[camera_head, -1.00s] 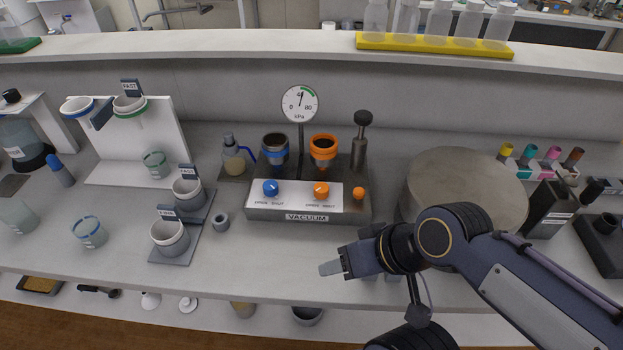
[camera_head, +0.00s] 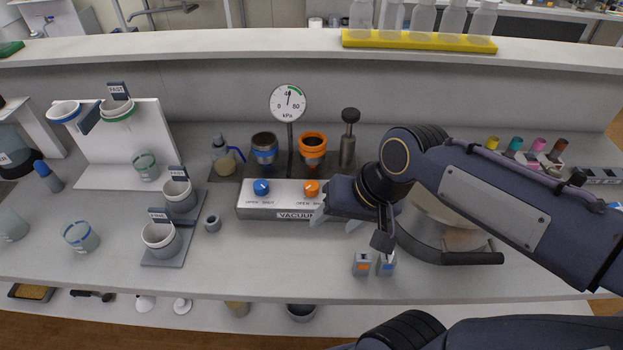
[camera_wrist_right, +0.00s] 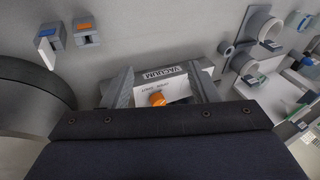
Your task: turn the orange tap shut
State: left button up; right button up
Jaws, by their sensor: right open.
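The orange tap (camera_head: 311,188) is a round knob on the white top of the vacuum unit (camera_head: 262,212). It also shows in the right wrist view (camera_wrist_right: 157,99), between the fingers. A blue tap (camera_head: 261,187) sits to its left on the same panel. My right gripper (camera_head: 319,222) is open and empty at the front right of the unit, close to the orange tap and not closed on it. It hides the right end of the panel in the head view. In the right wrist view its two grey fingers (camera_wrist_right: 168,86) stand apart. My left gripper does not show.
Orange and blue funnels (camera_head: 312,146) and a dial gauge (camera_head: 288,103) stand behind the taps. A black-topped plunger (camera_head: 348,138) rises at the back right. Two small blocks (camera_head: 362,264) lie near the front edge. A round grey drum is partly behind my right arm.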

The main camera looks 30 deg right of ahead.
jog(key=w+d+r+m+g+h, duration=0.1)
jog(key=w+d+r+m+g, duration=0.2)
jog(key=w, duration=0.5)
jog(key=m+h+p, duration=0.2)
jog(key=m, duration=0.5)
send_near(311, 185)
jog(key=shift+w+a+f+g, duration=0.1)
jog(key=shift+f+g, duration=0.05)
jog(key=shift+g, duration=0.25)
jog(key=shift+w+f, duration=0.2)
jog(key=shift+w, duration=0.05)
jog(key=shift+f, duration=0.3)
notch_tip(311, 185, down, 7)
jog(key=shift+f, duration=0.1)
jog(key=c, duration=1)
